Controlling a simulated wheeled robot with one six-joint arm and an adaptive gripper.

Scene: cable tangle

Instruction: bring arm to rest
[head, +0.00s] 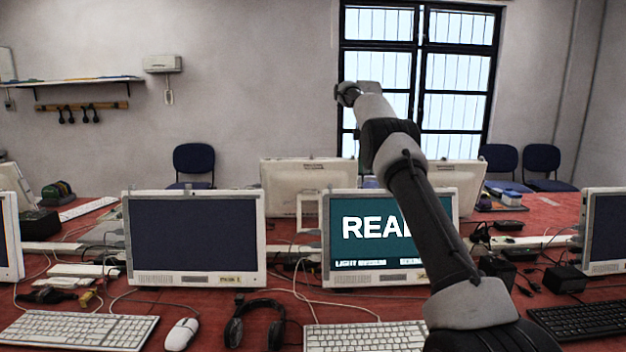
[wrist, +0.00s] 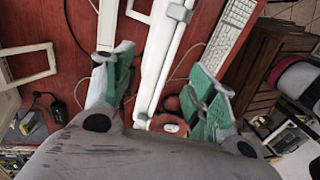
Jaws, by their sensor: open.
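My arm (head: 428,215) rises from the lower right of the head view and bends up and away toward the window. Its far end is small there, and the fingers cannot be made out. In the wrist view my gripper (wrist: 164,78) has its two green-padded fingers spread wide apart. No held object shows between them. A white monitor (wrist: 165,50), seen from above, and red tabletop show beyond the gap. In the head view the arm stands in front of the right-hand monitor (head: 347,262) and covers part of its "READ..." screen text.
A dark-screened monitor (head: 195,238) stands left of it on the red table (head: 200,298). A white mouse (head: 181,334), headphones (head: 254,322), keyboards (head: 80,330) and loose cables crowd the front. More monitors (head: 308,178) stand behind. The air above the monitors is open.

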